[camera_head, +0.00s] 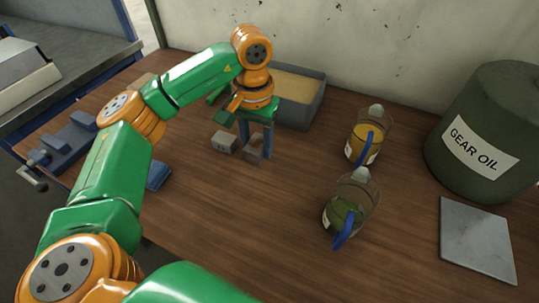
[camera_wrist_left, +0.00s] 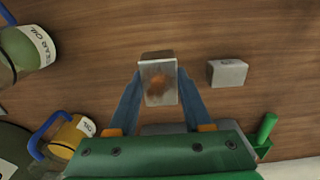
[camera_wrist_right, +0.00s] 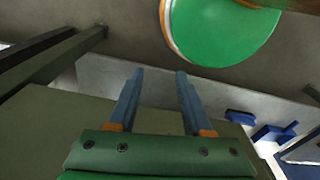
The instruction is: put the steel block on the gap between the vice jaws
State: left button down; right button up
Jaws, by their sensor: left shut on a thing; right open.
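My left gripper (camera_head: 257,153) points down over the wooden bench and is shut on a grey steel block (camera_head: 252,155). In the left wrist view the steel block (camera_wrist_left: 158,84) sits between the blue fingertips (camera_wrist_left: 158,82) and has a rusty orange patch on its face. The blue vice (camera_head: 68,147) stands at the left edge of the bench, well left of the held block; its jaw gap is hard to make out. My right gripper (camera_wrist_right: 154,72) is open and empty in the right wrist view; it does not show in the head view.
A second grey block (camera_head: 224,142) lies just left of the held one. A sand-filled tray (camera_head: 318,101) stands behind. Two oil jugs (camera_head: 370,142) (camera_head: 350,205), a gear oil drum (camera_head: 488,130) and a grey plate (camera_head: 477,240) are at the right. A blue item (camera_head: 158,176) lies near the front edge.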

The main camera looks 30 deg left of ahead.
aim_at(268, 166)
pick_arm(q)
jog(key=w+f, duration=0.1)
jog(key=w+d+f+p, duration=0.1)
jog(key=f, duration=0.1)
jog(key=shift+w+d, duration=0.2)
notch_tip(268, 166, down, 3)
jog(key=shift+r+p, duration=0.15)
jog(key=shift+p, duration=0.55)
jog(key=shift+f, duration=0.5)
jog(key=shift+c, duration=1.6)
grip_release()
